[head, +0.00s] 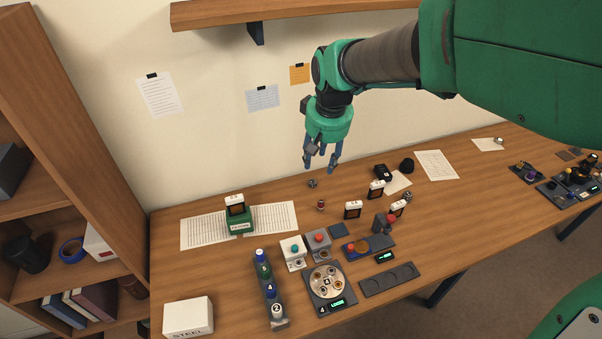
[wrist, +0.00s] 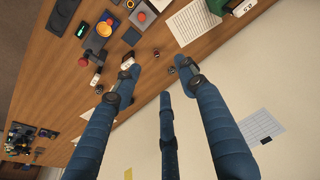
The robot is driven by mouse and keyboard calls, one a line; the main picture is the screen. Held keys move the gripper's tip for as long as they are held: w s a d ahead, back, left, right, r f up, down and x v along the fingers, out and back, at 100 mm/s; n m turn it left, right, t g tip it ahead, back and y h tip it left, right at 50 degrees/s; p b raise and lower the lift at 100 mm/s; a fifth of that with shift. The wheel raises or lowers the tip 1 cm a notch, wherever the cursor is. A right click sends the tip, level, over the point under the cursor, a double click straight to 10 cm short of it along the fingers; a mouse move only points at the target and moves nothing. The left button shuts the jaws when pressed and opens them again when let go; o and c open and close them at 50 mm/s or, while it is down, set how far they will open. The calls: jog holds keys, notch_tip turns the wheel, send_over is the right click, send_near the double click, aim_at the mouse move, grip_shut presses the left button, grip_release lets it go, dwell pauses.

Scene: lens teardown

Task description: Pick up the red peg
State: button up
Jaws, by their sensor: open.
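A small dark piece with red on it (head: 321,204), which looks like the red peg, stands on the wooden table in the head view, behind the grey box with the red button. A small dark piece in the wrist view (wrist: 155,55) seems to be the same one, but its red is hard to make out there. My gripper (head: 321,166) has its fingers spread and empty, pointing down, above and behind the peg in the head view. In the wrist view the open fingers (wrist: 158,74) reach toward the table's back edge, apart from the peg.
A red ball (head: 391,218) sits on a dark block to the right. A red-button box (head: 318,239), a round dial tray (head: 314,294) and a bottle rack (head: 280,324) stand in front. A small dark nut (head: 313,183) lies behind the peg. A wall shelf (head: 290,12) hangs above.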

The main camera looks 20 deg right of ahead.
jog(key=w+d+f+g, duration=0.1)
jog(key=w+d+f, duration=0.3)
jog(key=w+f, duration=0.6)
jog(key=g+b, duration=0.1)
jog(key=g, duration=0.1)
send_over(321, 202)
notch_tip(321, 202, down, 15)
jog(key=shift+w+d+f, duration=0.15)
jog(key=shift+f, duration=0.05)
jog(key=shift+f, duration=0.1)
notch_tip(321, 202, down, 8)
jog(key=shift+f+b, duration=0.2)
jog(key=shift+b, duration=0.75)
jog(key=shift+f+b, duration=0.8)
jog(key=shift+f, duration=1.8)
